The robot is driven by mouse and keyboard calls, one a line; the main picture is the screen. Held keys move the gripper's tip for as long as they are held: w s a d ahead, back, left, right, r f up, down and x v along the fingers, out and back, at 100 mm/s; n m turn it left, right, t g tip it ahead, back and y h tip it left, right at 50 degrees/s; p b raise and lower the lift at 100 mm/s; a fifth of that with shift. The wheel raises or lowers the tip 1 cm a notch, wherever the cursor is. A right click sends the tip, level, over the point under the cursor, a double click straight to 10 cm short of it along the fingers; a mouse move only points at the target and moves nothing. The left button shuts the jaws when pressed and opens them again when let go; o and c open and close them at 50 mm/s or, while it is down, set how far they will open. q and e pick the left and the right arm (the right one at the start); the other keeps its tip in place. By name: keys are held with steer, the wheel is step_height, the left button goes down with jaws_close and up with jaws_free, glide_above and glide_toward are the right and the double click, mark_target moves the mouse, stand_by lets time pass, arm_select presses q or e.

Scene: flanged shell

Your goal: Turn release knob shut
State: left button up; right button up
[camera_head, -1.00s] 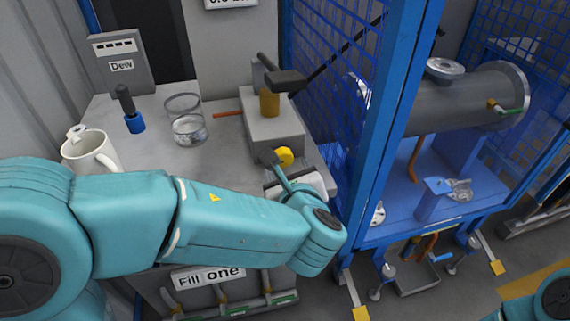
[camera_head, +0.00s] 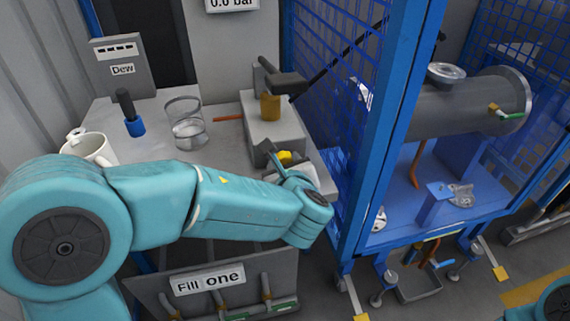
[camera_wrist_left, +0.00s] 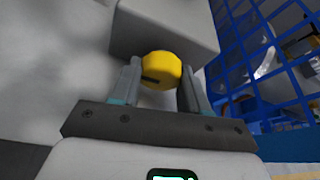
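The yellow release knob (camera_head: 285,156) sits on the front of a grey block (camera_head: 272,128) on the bench. In the left wrist view the knob (camera_wrist_left: 161,70) shows a dark slot or mark on its lower left side. My left gripper (camera_head: 281,162) is at the knob. In the left wrist view its two fingers (camera_wrist_left: 160,82) stand apart on either side of the knob, with a visible gap to it on the right. Whether the left finger touches it I cannot tell. My right gripper is out of view; only a bit of that arm shows at the bottom right corner.
On the bench stand a white mug (camera_head: 92,148), a glass beaker (camera_head: 187,125) and a blue-based black-handled tool (camera_head: 131,115). A black lever (camera_head: 283,82) tops the block. A blue mesh cage frame (camera_head: 378,130) with a grey flanged shell (camera_head: 455,105) stands close on the right.

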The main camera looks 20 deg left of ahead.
arm_select(q)
steer(key=shift+r+m+p, duration=0.15)
steer(key=shift+m+p, duration=0.25)
steer(key=shift+p, duration=0.5)
steer(key=m+g+y+p, duration=0.1)
steer(key=p, duration=0.1)
steer(key=shift+r+p, duration=0.1)
steer(key=shift+p, duration=0.2)
steer(key=m+y+p, duration=0.1)
steer(key=m+p, duration=0.1)
steer(key=shift+g+p, duration=0.3)
steer(key=shift+p, duration=0.05)
steer(key=shift+f+m+y+p, duration=0.25)
steer(key=shift+m+y+p, duration=0.15)
steer(key=shift+p, duration=0.15)
steer(key=o, duration=1.1)
steer(key=shift+c, duration=0.2)
steer(key=shift+d, duration=0.1)
